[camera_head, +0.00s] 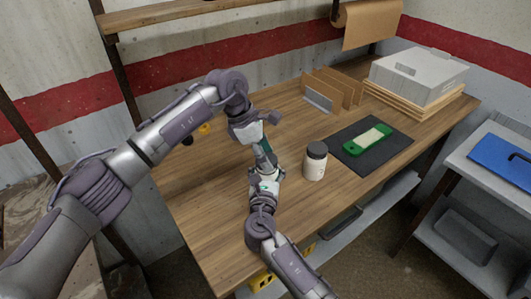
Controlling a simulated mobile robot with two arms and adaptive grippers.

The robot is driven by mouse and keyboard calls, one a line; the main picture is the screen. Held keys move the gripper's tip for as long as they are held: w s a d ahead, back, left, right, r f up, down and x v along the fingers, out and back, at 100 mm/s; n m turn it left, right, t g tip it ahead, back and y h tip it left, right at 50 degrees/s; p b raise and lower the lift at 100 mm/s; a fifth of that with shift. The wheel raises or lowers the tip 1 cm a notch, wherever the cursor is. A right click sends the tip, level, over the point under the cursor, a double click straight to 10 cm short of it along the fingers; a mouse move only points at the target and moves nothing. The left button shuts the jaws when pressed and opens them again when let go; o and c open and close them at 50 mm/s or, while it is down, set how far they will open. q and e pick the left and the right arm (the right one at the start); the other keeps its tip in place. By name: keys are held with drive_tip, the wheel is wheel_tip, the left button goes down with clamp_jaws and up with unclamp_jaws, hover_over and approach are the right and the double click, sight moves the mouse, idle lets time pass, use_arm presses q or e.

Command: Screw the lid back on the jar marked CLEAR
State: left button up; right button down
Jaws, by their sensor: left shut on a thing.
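A white jar (315,168) with a dark lid on it stands upright on the wooden bench; I cannot read its marking. My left gripper (262,140) points down, left of this jar, shut on a small dark green thing (266,147) that is mostly hidden. My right gripper (266,167) reaches up from the near side, just below the left one, close to the green thing. I cannot tell whether it is open or shut, or touching that thing. No loose lid can be made out.
A dark mat (365,158) with a green and cream object (367,139) lies right of the jar. Brown upright dividers (334,88) and a grey box on boards (417,72) stand behind. Small yellow (206,128) and black items sit at the left. The bench's front left is clear.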

use_arm(q)
drive_tip(key=shift+f, duration=0.35)
drive_tip(key=m+g, duration=0.1)
drive_tip(key=m, duration=0.1)
drive_tip(key=m+g, duration=0.1)
drive_tip(key=m, duration=0.2)
drive_tip(key=shift+w+m+y, duration=0.15)
drive_tip(key=shift+m+y, duration=0.15)
drive_tip(key=shift+y, duration=0.1)
drive_tip(key=m+g, duration=0.1)
drive_tip(key=m, duration=0.3)
drive_tip(key=shift+y, duration=0.4)
drive_tip(key=o, duration=0.8)
